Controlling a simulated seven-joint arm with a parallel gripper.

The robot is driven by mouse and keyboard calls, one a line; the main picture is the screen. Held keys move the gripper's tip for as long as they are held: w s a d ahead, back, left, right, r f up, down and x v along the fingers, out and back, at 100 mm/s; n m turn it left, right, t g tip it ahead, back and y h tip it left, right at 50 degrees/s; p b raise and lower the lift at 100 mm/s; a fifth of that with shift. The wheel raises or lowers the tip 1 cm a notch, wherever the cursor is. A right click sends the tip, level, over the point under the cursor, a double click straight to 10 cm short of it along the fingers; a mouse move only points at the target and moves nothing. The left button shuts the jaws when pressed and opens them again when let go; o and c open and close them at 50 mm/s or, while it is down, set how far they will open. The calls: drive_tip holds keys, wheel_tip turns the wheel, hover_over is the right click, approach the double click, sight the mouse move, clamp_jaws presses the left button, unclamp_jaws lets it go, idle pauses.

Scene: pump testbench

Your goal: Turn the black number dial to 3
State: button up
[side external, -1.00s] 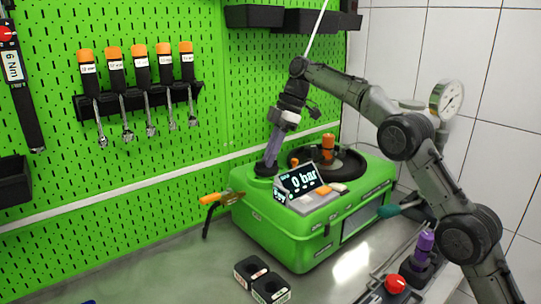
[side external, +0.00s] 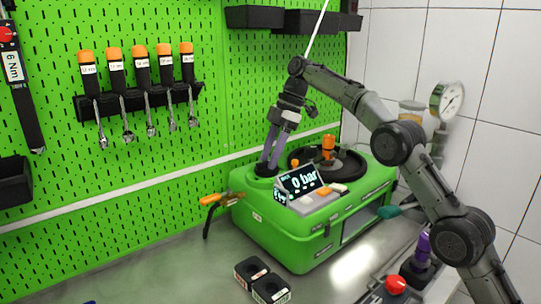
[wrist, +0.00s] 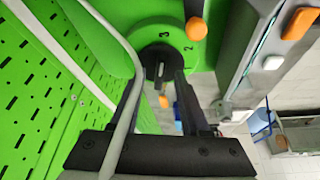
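The black number dial (wrist: 157,56) is on the green pump unit (wrist: 120,45). The figures 3 and 2 show beside it in the wrist view; other figures are hidden or unclear. In the side view the dial (side external: 264,170) is a dark round at the pump unit's (side external: 270,225) back left corner. My gripper (side external: 268,161) points down over the dial, with two purple-grey fingers apart. In the wrist view my gripper (wrist: 164,82) has its fingers on either side of the dial's middle. I cannot tell whether they touch it.
A display (side external: 300,180) reading 0 bar stands close to the dial. An orange knob (wrist: 196,29) is near it. A black round part (side external: 345,165) sits behind the display. The green pegboard (side external: 150,190) is close on the left. An orange-handled lever (side external: 210,199) sticks out left.

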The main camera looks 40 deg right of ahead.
drive_tip(key=shift+m, duration=0.3)
drive_tip(key=shift+s+m+t+h, duration=0.2)
drive_tip(key=shift+m+t+h, duration=0.15)
drive_tip(key=shift+m, duration=0.75)
drive_tip(key=m+t, duration=0.1)
drive_tip(key=m, duration=0.3)
drive_tip(key=shift+s+a+t+h, duration=0.1)
drive_tip(key=shift+a+t+h, duration=0.1)
drive_tip(key=shift+t+h, duration=0.15)
drive_tip(key=m, duration=0.2)
drive_tip(key=m+h, duration=0.1)
drive_tip(key=m, duration=0.1)
drive_tip(key=shift+s+a+f+m+t+h, duration=0.1)
drive_tip(key=shift+a+m+t+h, duration=0.1)
drive_tip(key=shift+m+t+h, duration=0.15)
drive_tip(key=shift+a+m+h, duration=0.1)
drive_tip(key=shift+m+h, duration=0.35)
drive_tip(key=shift+m, duration=0.8)
drive_tip(key=v, duration=1.4)
drive_tip(key=s+d+r+m+h, duration=0.1)
drive_tip(key=s+r+m, duration=0.1)
drive_tip(key=s, duration=0.6)
drive_tip(key=s+d+r+m+t, duration=0.1)
drive_tip(key=s+r+m, duration=0.2)
drive_tip(key=s+r, duration=0.2)
drive_tip(key=shift+s+d+h, duration=0.2)
drive_tip(key=shift+s+h, duration=0.2)
drive_tip(key=shift+s, duration=1.35)
